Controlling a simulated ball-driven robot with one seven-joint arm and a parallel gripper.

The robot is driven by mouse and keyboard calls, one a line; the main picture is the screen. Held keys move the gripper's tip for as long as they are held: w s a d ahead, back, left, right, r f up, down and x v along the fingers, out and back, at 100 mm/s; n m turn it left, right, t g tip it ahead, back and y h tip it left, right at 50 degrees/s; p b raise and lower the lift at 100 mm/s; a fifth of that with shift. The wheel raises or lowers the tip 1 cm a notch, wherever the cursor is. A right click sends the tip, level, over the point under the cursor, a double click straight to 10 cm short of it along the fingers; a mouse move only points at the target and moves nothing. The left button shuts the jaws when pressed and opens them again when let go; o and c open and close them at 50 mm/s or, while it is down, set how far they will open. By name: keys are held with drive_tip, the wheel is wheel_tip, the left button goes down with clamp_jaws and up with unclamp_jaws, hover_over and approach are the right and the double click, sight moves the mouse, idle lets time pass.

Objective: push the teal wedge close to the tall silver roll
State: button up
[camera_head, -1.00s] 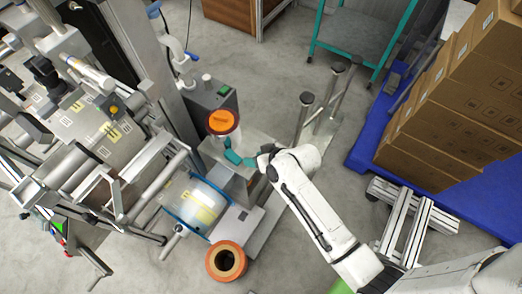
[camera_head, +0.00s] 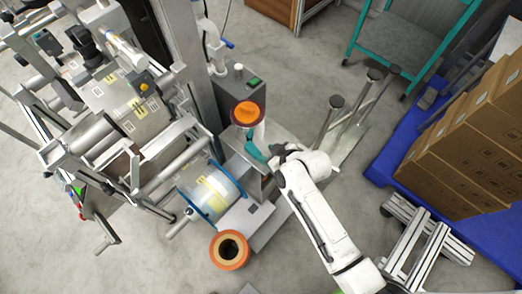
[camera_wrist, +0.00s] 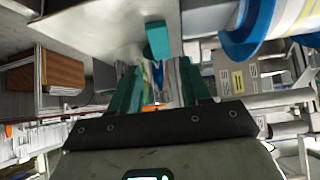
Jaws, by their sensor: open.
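A teal block, which I take for the wedge (camera_wrist: 157,40), lies on a pale metal surface in the wrist view, beyond my fingertips. My gripper (camera_wrist: 160,75) has teal fingers too, spread apart with a gap between them. In the head view, my gripper (camera_head: 256,151) reaches left over the metal stand; its teal fingers and the wedge cannot be told apart there. I cannot tell whether the wedge touches the roll or my fingers.
A blue-rimmed clear reel (camera_head: 209,192) sits left of the stand, and an orange ring roll (camera_head: 230,250) is at the front. Metal posts (camera_head: 328,120) rise to the right of my gripper. Machinery (camera_head: 110,110) fills the left; cartons (camera_head: 470,140) stand at right.

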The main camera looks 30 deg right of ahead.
sight(253, 149)
drive_tip(key=b+x, duration=0.1)
drive_tip(key=x, duration=0.8)
drive_tip(key=shift+w, duration=0.1)
drive_tip(key=shift+c, duration=0.5)
drive_tip(key=c, duration=0.6)
drive_tip(key=o, duration=1)
drive_tip(key=p+v, duration=0.1)
drive_tip(key=v, duration=0.9)
drive_tip(key=shift+s+r, duration=0.25)
drive_tip(key=shift+s, duration=0.05)
